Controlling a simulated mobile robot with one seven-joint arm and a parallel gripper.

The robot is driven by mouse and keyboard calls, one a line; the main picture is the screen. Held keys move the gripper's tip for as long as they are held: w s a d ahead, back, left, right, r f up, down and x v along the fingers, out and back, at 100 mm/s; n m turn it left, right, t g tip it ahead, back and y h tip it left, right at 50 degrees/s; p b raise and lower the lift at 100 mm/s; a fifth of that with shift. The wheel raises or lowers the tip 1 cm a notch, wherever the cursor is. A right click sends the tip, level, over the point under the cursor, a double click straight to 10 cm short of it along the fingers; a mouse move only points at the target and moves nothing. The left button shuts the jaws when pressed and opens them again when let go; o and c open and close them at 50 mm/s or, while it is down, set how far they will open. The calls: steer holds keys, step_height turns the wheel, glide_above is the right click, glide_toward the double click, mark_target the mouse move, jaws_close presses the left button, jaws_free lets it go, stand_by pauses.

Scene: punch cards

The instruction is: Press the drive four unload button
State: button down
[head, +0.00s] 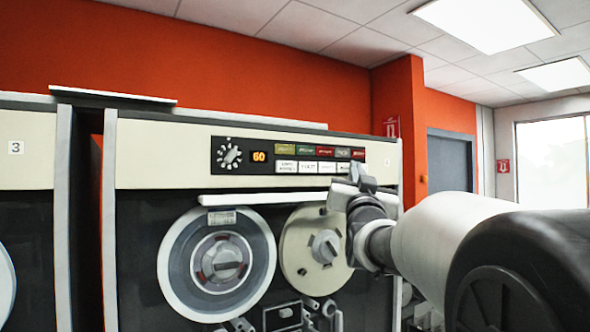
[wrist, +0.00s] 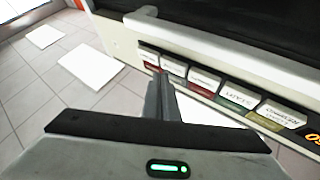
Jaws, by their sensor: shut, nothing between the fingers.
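The tape drive's control panel (head: 240,172) is in the head view, with a row of coloured lamps above a row of white buttons (head: 309,167). My gripper (head: 357,173) is in front of the right end of that row and hides part of it. In the wrist view the white buttons (wrist: 203,80) show upside down, in a slanting row. My gripper's shut fingers (wrist: 160,80) point at the left part of this row, near the second button from the left (wrist: 173,65). I cannot tell whether they touch it. The labels are too small to read surely, so the unload button is not certain.
A shelf-like white ledge (head: 250,197) runs under the panel, above two tape reels (head: 170,255). An orange "60" display (head: 260,156) and a dial (head: 228,154) are left of the buttons. The drive marked 3 (head: 15,147) stands at the left. Open floor (wrist: 30,95) shows in the wrist view.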

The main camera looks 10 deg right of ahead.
steer(key=shift+w, duration=0.1)
steer(key=shift+w+a+b, duration=0.15)
steer(key=shift+w+b, duration=0.15)
steer(key=shift+w, duration=0.05)
